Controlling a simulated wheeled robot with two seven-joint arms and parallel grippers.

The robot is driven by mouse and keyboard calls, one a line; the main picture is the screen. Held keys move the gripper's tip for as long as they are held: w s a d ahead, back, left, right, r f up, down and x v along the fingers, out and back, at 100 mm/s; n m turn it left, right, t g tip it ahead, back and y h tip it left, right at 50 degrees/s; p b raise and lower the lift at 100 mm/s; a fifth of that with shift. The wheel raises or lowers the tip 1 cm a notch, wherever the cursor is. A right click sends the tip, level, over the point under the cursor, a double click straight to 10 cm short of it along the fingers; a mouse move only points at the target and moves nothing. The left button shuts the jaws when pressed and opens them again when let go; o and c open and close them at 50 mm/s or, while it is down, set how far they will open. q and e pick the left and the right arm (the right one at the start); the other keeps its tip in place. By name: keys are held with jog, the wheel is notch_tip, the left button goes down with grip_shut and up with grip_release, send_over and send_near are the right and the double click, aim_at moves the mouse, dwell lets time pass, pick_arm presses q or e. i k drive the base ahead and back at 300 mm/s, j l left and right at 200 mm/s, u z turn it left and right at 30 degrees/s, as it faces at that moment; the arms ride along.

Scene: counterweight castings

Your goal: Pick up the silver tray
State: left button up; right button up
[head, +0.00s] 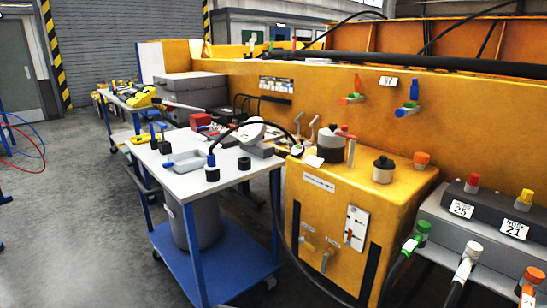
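The silver tray (188,162) is a shallow grey tray lying flat on the white top of a blue cart (222,178), left of the centre of the head view. It looks empty, though its inside is small in the picture. A blue-capped black fitting (212,172) stands close to its right front side, and dark blue-topped pieces (164,146) stand just behind its left side. Neither of my grippers shows in the head view.
Red items (200,120) and a round white gauge (251,132) are at the cart's back. A black hose (232,128) arches over the top. A yellow machine block (345,195) stands right of the cart. Grey floor (70,220) is open at left.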

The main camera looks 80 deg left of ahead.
aim_at(185, 162)
jog(key=u, duration=3.4)
